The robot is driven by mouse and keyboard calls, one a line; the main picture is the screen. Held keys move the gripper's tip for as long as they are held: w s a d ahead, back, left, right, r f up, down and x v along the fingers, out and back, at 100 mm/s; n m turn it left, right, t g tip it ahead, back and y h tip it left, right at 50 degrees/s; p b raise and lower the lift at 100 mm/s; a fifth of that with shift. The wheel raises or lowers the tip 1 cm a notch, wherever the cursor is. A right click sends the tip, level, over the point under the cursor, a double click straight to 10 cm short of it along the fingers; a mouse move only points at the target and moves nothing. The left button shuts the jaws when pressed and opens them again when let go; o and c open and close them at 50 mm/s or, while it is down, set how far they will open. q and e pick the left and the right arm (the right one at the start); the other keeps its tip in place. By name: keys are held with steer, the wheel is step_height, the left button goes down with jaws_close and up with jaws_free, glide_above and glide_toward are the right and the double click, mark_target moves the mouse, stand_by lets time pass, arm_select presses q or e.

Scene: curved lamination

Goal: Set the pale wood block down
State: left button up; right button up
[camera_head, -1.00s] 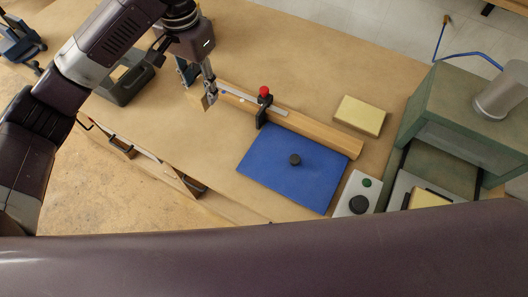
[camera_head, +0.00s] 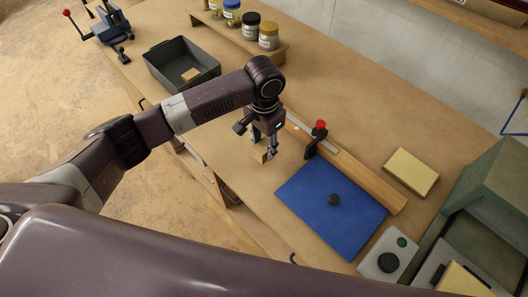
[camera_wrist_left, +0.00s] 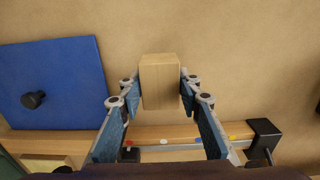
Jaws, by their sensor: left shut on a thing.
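The pale wood block (camera_wrist_left: 160,82) is between the fingers of my left gripper (camera_wrist_left: 160,88) in the left wrist view. The fingers press on its two sides, and its far end sticks out past the fingertips over the tan bench. In the head view the left gripper (camera_head: 266,148) is low over the bench, left of the blue mat, and the block (camera_head: 259,155) shows small at its fingertips. I cannot tell whether the block touches the bench. My right gripper is not in view.
The blue mat (camera_head: 322,222) carries a dark knob (camera_head: 334,199). Beside it lies a wooden rail (camera_head: 365,179) with a red-topped stop (camera_head: 320,126). A yellow pad (camera_head: 411,171), a grey control box (camera_head: 386,258) and a green machine (camera_head: 495,185) stand right. A grey tray (camera_head: 181,67) sits farther back left.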

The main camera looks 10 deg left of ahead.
mark_target(264, 154)
arm_select(q)
steer(key=shift+f, duration=1.9)
steer(key=o, duration=1.2)
steer(key=shift+s+f, duration=0.1)
steer(key=shift+c, duration=0.2)
step_height(264, 154, up, 12)
steer(key=shift+r+b, duration=0.15)
steer(key=shift+b, duration=0.35)
